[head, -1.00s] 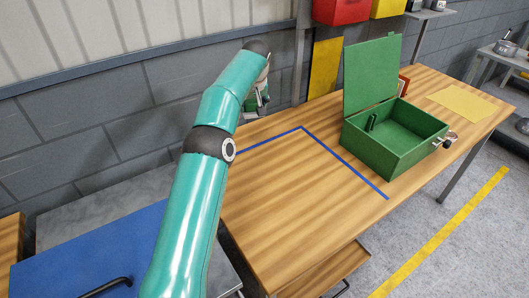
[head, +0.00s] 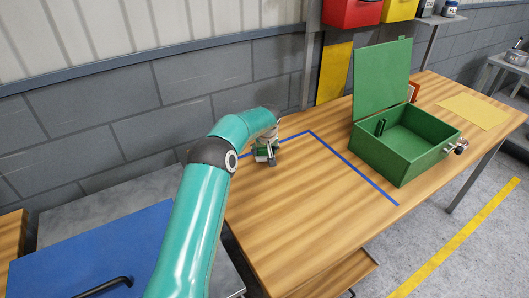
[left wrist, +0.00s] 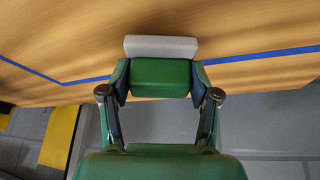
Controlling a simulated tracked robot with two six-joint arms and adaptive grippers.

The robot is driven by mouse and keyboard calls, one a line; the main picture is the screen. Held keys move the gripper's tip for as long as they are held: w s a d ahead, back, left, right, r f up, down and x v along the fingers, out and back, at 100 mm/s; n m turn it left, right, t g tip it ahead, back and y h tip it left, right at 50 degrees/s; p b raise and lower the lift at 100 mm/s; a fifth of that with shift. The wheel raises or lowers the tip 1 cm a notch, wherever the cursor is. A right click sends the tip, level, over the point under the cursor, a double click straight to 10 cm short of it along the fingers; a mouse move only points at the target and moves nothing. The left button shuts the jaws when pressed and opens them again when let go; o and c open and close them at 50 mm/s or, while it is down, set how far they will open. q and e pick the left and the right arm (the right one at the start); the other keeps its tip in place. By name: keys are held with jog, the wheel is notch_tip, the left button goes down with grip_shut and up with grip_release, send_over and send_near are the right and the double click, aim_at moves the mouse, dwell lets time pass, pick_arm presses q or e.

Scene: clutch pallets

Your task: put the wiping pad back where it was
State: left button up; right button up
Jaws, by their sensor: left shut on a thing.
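My left gripper (head: 267,151) is low over the back left part of the wooden table (head: 300,190), near the blue tape line. It is shut on the wiping pad, which has a green block-shaped top (left wrist: 161,77) and a pale grey-white layer (left wrist: 161,46) beyond it in the left wrist view. The two fingers (left wrist: 160,80) press the sides of the green part. In the head view only a small green bit of the pad (head: 262,158) shows beside the fingers. I cannot tell whether the pad touches the table. My right gripper is not in view.
Blue tape (head: 350,168) marks an area on the table. An open green box (head: 405,155) with a raised lid stands right of it. A yellow sheet (head: 474,110) lies farther right. The grey block wall (head: 170,110) runs behind. The taped area's middle is clear.

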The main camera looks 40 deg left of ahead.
pick_arm(q)
jog(key=shift+f, duration=0.75)
jog(key=o, duration=1.6)
jog(key=shift+r, duration=0.2)
jog(key=shift+s+d+r, duration=0.1)
jog(key=shift+r, duration=0.2)
jog(key=b+v, duration=0.2)
jog(key=v, duration=0.9)
jog(key=shift+b, duration=0.3)
jog(key=shift+d, duration=0.1)
